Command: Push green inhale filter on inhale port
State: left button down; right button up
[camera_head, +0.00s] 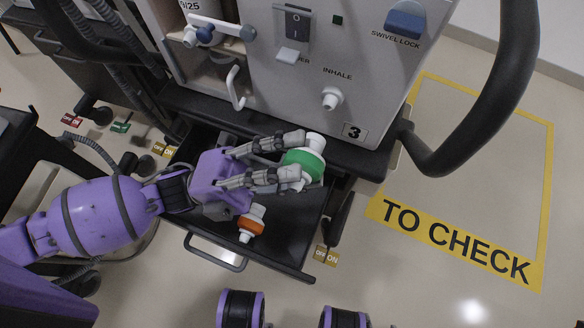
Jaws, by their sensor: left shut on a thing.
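The green inhale filter (306,164), a green disc with white ends, is held between the fingers of my left gripper (290,162). The gripper is shut on it, above the open drawer and in front of the ventilator. The inhale port (331,98) is a white stub on the grey front panel below the word INHALE. It is bare, and the filter is apart from it, lower and slightly to the left in the picture. My right gripper is not in view.
An orange and white filter (250,225) lies in the open black drawer (285,245). A white hook (236,88) and a blue swivel lock (404,20) are on the ventilator. A thick black handle (490,110) curves at the right. Open floor lies beyond, marked TO CHECK (455,240).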

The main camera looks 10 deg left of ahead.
aim_at(307, 140)
pick_arm(q)
jog(key=shift+w+d, duration=0.1)
jog(key=shift+w, duration=0.25)
jog(key=shift+w+d+f+b, duration=0.15)
jog(key=shift+w+b, duration=0.15)
jog(key=shift+w, duration=0.35)
jog(key=shift+w+d+r+b, duration=0.1)
jog(key=shift+w+d+b, duration=0.15)
jog(key=shift+w, duration=0.45)
jog(key=shift+w+d+f+b, duration=0.1)
jog(key=shift+w+b, duration=0.25)
jog(key=shift+w, duration=0.3)
jog(key=shift+w, duration=0.2)
jog(key=shift+w+d, duration=0.15)
jog(key=shift+w, duration=0.5)
jog(key=shift+w+d, duration=0.15)
jog(key=shift+w, duration=0.5)
dwell(0.3)
jog(key=c, duration=0.9)
grip_release()
jog(key=shift+c, duration=0.2)
jog(key=shift+s, duration=0.1)
